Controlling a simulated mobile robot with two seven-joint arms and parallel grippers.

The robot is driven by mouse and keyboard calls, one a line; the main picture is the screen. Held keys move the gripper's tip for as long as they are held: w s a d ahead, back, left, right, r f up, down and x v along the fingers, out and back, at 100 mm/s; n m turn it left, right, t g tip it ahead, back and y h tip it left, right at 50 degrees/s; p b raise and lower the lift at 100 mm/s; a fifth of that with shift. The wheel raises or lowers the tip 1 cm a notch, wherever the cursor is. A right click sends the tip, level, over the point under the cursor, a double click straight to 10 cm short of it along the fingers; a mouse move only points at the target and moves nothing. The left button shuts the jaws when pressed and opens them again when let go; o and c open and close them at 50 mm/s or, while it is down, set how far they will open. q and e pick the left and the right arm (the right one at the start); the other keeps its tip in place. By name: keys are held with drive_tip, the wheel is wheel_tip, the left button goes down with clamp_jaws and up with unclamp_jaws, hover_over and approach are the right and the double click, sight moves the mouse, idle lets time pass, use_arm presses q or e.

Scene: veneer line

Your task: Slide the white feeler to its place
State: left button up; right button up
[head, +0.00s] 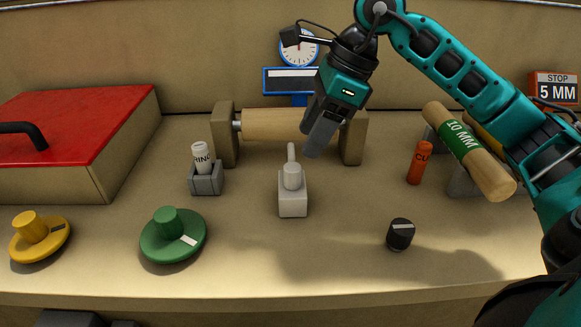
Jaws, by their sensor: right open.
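The white feeler (293,201) stands on the bench near the middle, a pale block with a round knob on top and a thin finger pointing to the back. Behind it, a wooden roller (275,125) lies between two upright brackets. My right gripper (316,146) hangs above and just behind the feeler, slightly to its right, in front of the roller. It is open and appears apart from the feeler; it hides part of the roller. My left gripper is out of view.
A green knob (165,243) and a yellow knob (30,235) lie front left; a black knob (400,235) is front right. A white cylinder (201,158) stands in a grey holder. An orange cylinder (419,163) and a "10 MM" roller (485,172) are right. A red-lidded box (75,125) fills the left.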

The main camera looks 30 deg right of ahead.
sight(293, 166)
drive_tip(key=x, duration=0.8)
drive_tip(key=shift+w+a+f, duration=0.15)
drive_tip(key=shift+f, duration=0.15)
clamp_jaws()
